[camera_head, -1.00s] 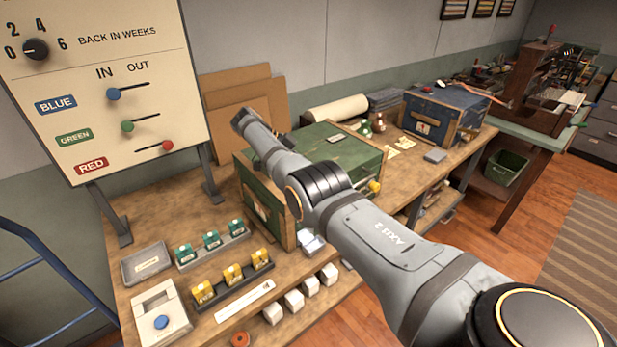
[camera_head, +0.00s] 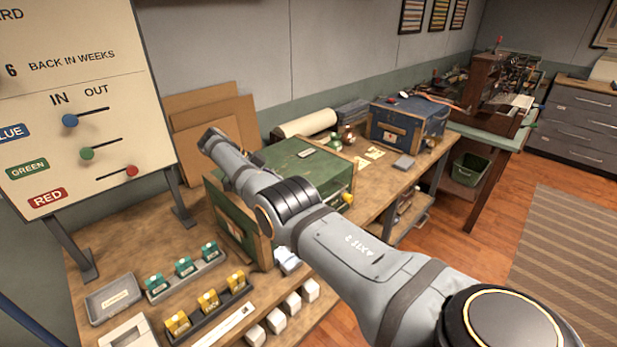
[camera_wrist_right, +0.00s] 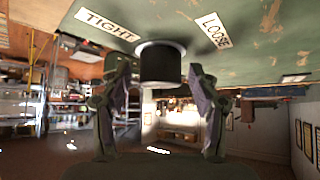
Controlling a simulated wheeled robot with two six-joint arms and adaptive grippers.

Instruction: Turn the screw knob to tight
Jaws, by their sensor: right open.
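In the right wrist view, a dark round knob (camera_wrist_right: 160,65) with a pale collar projects from a worn green surface. A TIGHT label (camera_wrist_right: 106,24) is at its left and a LOOSE label (camera_wrist_right: 212,30) at its right. I see no pointer mark on the knob. My right gripper (camera_wrist_right: 160,84) is open, with one finger on each side of the knob and gaps visible. In the head view, my right arm crosses in front of a green wood-edged case (camera_head: 305,160); its gripper and the knob are hidden there. My left gripper is out of view.
The workbench holds a grey tray (camera_head: 113,299), teal boxes (camera_head: 184,266), yellow boxes (camera_head: 207,300) and white blocks (camera_head: 293,303). A sign board (camera_head: 75,95) stands at left. A blue case (camera_head: 408,125) is farther back. Open floor (camera_head: 470,265) lies at right.

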